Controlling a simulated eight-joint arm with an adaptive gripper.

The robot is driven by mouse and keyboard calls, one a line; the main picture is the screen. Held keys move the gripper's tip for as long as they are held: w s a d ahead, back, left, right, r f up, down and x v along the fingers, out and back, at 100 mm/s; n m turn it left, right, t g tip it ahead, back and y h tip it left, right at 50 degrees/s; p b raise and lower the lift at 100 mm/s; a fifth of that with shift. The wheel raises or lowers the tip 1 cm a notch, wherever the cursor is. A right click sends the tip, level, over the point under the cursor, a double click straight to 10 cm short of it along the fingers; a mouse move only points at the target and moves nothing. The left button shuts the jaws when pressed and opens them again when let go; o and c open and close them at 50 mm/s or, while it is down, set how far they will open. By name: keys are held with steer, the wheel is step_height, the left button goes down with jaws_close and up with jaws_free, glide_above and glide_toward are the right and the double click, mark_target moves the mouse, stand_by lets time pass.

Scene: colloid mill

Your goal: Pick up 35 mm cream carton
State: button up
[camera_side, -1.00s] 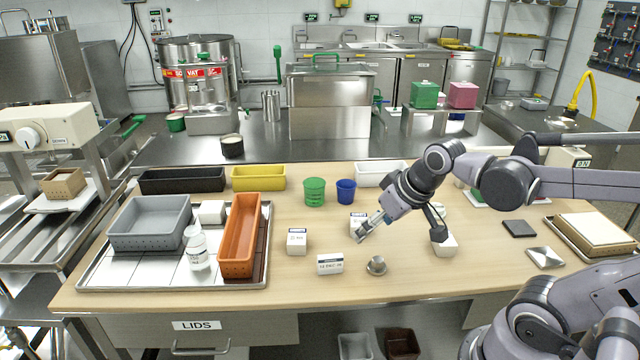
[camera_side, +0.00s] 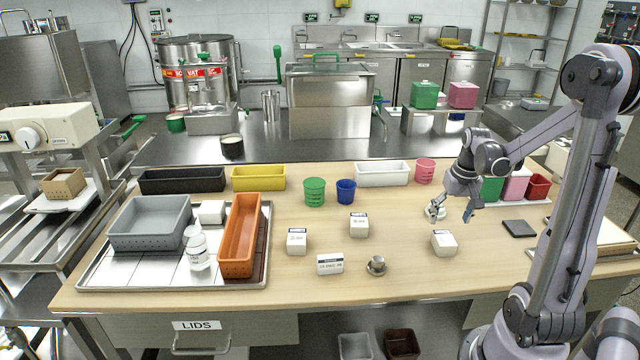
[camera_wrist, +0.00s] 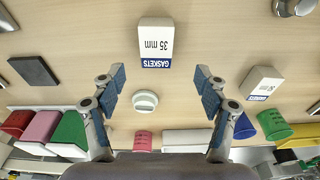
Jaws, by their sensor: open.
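The cream carton (camera_side: 444,244) stands upright on the right half of the wooden table. In the wrist view the same carton (camera_wrist: 156,42) shows a blue-banded label reading "GASKETS 35 mm", upside down. My gripper (camera_side: 453,212) is above the table, behind the carton in the side view. In the wrist view my gripper (camera_wrist: 159,78) is open and empty, its two blue-padded fingers spread wide. The carton lies ahead of the fingertips, roughly centred between them and apart from both.
A white round knob-like piece (camera_wrist: 145,101) lies between the fingers' lines. A metal piece (camera_side: 376,265) and a dark square pad (camera_side: 519,229) lie nearby. Coloured bins line the back.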

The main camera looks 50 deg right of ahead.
mark_target(445, 238)
steer(key=shift+w+d+f, duration=0.1)
steer(key=shift+d+f, duration=0.05)
steer(key=shift+f, duration=0.8)
steer(key=shift+w+d+f, duration=0.1)
steer(key=shift+f, duration=0.85)
steer(key=shift+d+f, duration=0.2)
steer(key=shift+f, duration=1.1)
steer(key=shift+d+f, duration=0.15)
steer(key=shift+f, duration=1.1)
steer(key=c, duration=1.2)
